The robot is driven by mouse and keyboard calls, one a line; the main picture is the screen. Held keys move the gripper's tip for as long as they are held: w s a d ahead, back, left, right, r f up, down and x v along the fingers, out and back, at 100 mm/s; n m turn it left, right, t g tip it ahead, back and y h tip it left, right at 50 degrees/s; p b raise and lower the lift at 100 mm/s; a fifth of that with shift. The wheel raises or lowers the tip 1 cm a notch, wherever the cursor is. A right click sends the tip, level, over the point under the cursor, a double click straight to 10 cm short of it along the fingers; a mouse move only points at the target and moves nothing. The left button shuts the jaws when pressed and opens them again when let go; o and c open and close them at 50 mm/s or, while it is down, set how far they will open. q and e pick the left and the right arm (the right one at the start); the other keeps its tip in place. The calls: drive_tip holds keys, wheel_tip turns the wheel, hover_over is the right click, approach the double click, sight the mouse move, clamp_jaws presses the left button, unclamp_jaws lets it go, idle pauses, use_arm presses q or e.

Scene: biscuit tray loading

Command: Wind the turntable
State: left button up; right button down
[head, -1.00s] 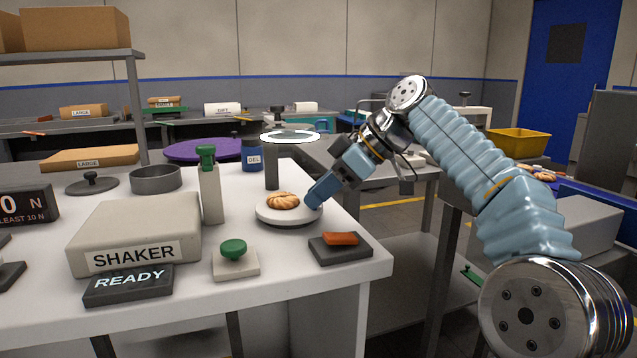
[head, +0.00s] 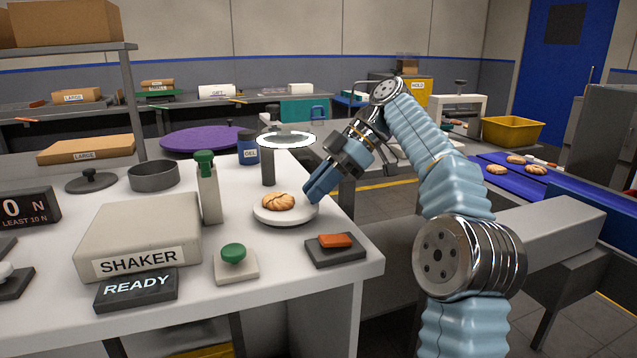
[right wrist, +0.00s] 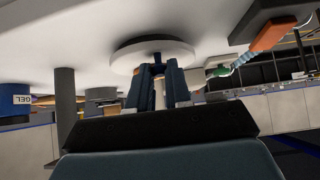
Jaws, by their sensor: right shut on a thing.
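The turntable (head: 286,221) is a small round white plate on the right part of the white bench. A golden biscuit (head: 278,202) lies on it. My right gripper (head: 311,192) reaches in from the right, tilted down, and is shut at the plate's right edge. The right wrist view, upside down, shows the turntable (right wrist: 128,55) with the fingers (right wrist: 157,70) against it. The fingers hide the exact part they grip. My left gripper is out of view.
A ring lamp (head: 286,140) on a grey post stands behind the turntable. The bench's right edge is near.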

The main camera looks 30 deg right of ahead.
drive_tip(key=shift+w+d+n+g, duration=0.15)
drive_tip(key=shift+w+n+g, duration=0.1)
drive_tip(key=shift+n+g, duration=0.2)
idle(0.4)
drive_tip(key=c, duration=1.1)
unclamp_jaws()
drive_tip(key=shift+o, duration=0.2)
